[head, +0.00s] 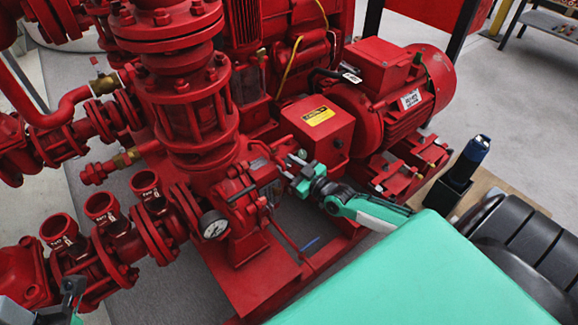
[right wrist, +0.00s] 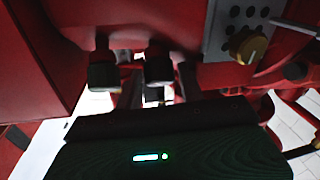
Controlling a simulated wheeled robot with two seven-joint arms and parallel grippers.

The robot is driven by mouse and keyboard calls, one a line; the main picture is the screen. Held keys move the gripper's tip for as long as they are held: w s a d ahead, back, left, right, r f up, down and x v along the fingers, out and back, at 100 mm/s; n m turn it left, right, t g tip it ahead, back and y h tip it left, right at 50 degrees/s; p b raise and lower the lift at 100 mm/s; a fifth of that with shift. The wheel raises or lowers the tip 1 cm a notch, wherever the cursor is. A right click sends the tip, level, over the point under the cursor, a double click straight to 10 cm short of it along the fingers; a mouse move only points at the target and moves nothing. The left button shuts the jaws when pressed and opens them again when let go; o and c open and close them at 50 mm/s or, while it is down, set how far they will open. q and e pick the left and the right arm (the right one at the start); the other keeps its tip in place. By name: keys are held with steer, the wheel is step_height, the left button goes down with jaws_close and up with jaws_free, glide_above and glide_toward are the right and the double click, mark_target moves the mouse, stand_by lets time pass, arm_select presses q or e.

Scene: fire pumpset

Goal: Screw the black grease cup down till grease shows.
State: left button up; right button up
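My right gripper (head: 297,168) reaches in from the right to the red pump casing (head: 250,195), with its fingertips apart. In the right wrist view, two black grease cups on short stems show against the red casing, one at left (right wrist: 103,70) and one near the middle (right wrist: 158,66). The grey fingers (right wrist: 158,85) stand on either side of the middle cup, with a bright gap beside it, so the gripper looks open. I cannot tell if a finger touches the cup. No grease is discernible. My left gripper (head: 72,290) is partly in view at the lower left; its opening is unclear.
A pressure gauge (head: 213,225) sits left of the right gripper. The red motor (head: 400,90) and a box with a yellow label (head: 318,122) stand behind it. Open floor lies at right.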

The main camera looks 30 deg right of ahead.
steer(key=c, duration=0.7)
steer(key=shift+r+p, duration=0.1)
steer(key=shift+p, duration=0.45)
steer(key=shift+m+h, duration=0.3)
steer(key=shift+m, duration=0.1)
